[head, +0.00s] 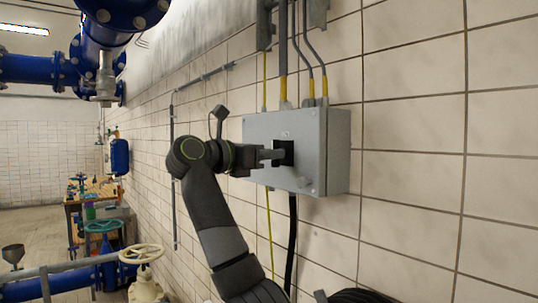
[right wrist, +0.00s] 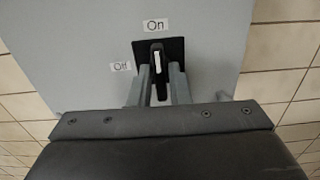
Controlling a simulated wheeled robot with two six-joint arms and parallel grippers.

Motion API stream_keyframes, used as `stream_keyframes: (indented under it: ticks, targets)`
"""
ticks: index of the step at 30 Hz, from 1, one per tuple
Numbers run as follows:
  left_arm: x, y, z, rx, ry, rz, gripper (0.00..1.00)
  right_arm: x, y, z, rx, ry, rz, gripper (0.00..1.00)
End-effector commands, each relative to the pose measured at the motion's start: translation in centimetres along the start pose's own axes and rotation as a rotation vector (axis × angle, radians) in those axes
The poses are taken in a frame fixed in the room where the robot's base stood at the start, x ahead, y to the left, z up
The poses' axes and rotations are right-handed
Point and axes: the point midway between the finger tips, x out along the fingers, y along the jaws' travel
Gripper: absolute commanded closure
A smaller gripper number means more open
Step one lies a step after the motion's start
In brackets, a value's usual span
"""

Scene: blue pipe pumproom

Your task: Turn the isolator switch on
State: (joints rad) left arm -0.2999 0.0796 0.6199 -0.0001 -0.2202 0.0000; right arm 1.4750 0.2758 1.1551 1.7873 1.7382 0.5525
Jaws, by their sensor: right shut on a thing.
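The isolator switch is a black handle (right wrist: 157,58) with a white line, on a black square plate (head: 288,148) on the front of a grey box (head: 305,130). In the right wrist view an "On" label (right wrist: 155,25) sits above the handle and an "Off" label (right wrist: 120,67) to its left. The handle's white-marked end points up toward "On". My right gripper (head: 274,154) reaches the box from the left and is shut on the handle, one grey finger on each side. My left gripper is not in view.
The box is fixed to a tiled wall (head: 420,120). Conduits (head: 283,45) enter it from above and cables (head: 292,235) hang below. Blue pipes (head: 110,20), a cream handwheel (head: 141,254) and a wooden bench (head: 98,188) stand to the left.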

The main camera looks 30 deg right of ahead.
Motion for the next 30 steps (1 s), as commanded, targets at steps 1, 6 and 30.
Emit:
stream_keyframes:
  ticks: [1, 6, 30]
  targets:
    - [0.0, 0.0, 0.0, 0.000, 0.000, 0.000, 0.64, 0.0, 0.0, -0.2, -0.002, 0.004, -0.002, 1.00]
    - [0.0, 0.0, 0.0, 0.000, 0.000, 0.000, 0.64, 0.0, 0.0, -0.2, -0.002, 0.003, -0.002, 1.00]
    - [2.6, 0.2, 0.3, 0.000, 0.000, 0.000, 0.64, -5.7, 0.1, -0.5, -0.001, 0.001, 0.005, 0.67]
